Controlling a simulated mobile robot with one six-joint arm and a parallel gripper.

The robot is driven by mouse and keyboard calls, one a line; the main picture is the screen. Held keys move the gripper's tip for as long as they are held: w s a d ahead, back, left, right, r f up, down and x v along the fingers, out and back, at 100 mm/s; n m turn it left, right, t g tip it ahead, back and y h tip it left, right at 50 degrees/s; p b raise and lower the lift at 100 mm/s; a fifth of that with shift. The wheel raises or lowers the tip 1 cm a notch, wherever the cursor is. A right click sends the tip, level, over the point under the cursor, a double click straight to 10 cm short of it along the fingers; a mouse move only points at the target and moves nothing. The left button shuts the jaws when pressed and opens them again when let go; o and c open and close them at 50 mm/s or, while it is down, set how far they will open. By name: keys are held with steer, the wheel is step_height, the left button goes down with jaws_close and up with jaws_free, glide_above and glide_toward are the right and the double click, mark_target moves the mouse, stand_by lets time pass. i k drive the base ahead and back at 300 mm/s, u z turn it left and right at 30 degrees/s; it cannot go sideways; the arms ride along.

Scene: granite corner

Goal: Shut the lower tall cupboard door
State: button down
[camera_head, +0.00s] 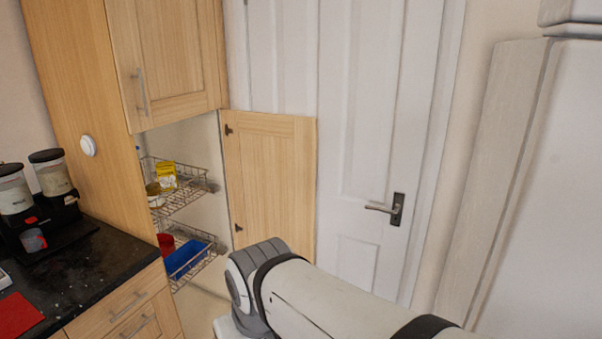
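The lower tall cupboard door (272,180) is light wood and stands wide open, swung out to the right on hinges at its left edge. Its inner face shows, and its lower part is hidden behind my arm. The open cupboard has wire baskets (180,205) inside, holding a yellow packet (166,176), a red item (166,244) and a blue box (186,260). My arm crosses the bottom of the view in front of the door. My gripper is not visible, and I cannot tell whether any of my arm touches the door.
The upper cupboard door (172,55) is shut. A white room door (365,130) with a dark handle (397,209) is behind the open door. A black counter (95,270) with dispensers (50,172) stands at left. A pale tall unit (545,170) is at right.

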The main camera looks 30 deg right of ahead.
mark_target(271, 158)
steer(key=z, duration=0.35)
steer(key=i, duration=0.65)
steer(key=z, duration=0.8)
steer(key=i, duration=1.15)
steer(key=u, duration=0.3)
